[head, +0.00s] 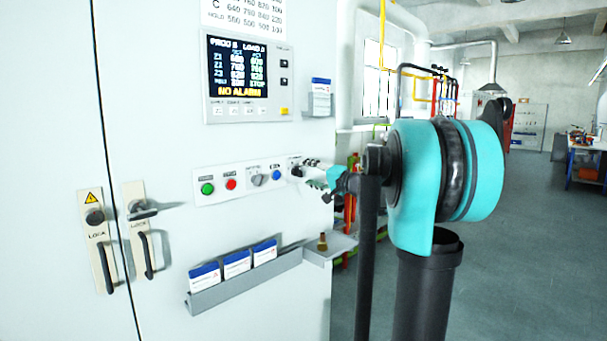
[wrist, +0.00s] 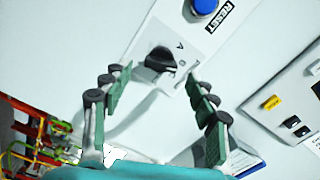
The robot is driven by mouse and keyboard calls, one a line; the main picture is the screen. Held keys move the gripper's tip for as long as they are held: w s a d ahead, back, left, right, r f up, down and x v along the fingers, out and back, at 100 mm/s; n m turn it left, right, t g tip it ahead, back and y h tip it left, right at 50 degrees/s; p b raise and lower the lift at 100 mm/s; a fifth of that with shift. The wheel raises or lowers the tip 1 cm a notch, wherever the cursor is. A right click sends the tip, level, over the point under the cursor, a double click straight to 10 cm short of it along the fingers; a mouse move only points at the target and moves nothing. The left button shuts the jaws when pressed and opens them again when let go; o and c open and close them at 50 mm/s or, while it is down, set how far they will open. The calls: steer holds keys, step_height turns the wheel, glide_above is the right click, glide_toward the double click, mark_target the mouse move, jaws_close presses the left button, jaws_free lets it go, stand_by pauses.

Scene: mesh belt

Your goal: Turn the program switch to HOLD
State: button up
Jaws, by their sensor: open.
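A black rotary switch (wrist: 160,60) sits on a white label plate in the wrist view, with small letters around it, one of them an "A". I cannot read HOLD on it. In the head view the black switch (head: 296,171) is at the right end of the button panel, partly behind my gripper. My gripper (wrist: 157,80) is open, with one green-padded finger on each side of the switch in the picture. Contact is not visible. In the head view my gripper (head: 312,173) reaches the panel from the right. A grey selector (head: 258,180) sits further left.
A blue RESET button (wrist: 204,6) is close to the switch. Green (head: 207,189) and red (head: 231,184) buttons are further left. Below is a grey rack (head: 245,283) with cards. A display (head: 238,68) reads NO ALARM. Open floor lies to the right.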

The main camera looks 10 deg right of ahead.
mark_target(298, 172)
steer(key=shift+x, duration=1.55)
steer(key=c, duration=1.2)
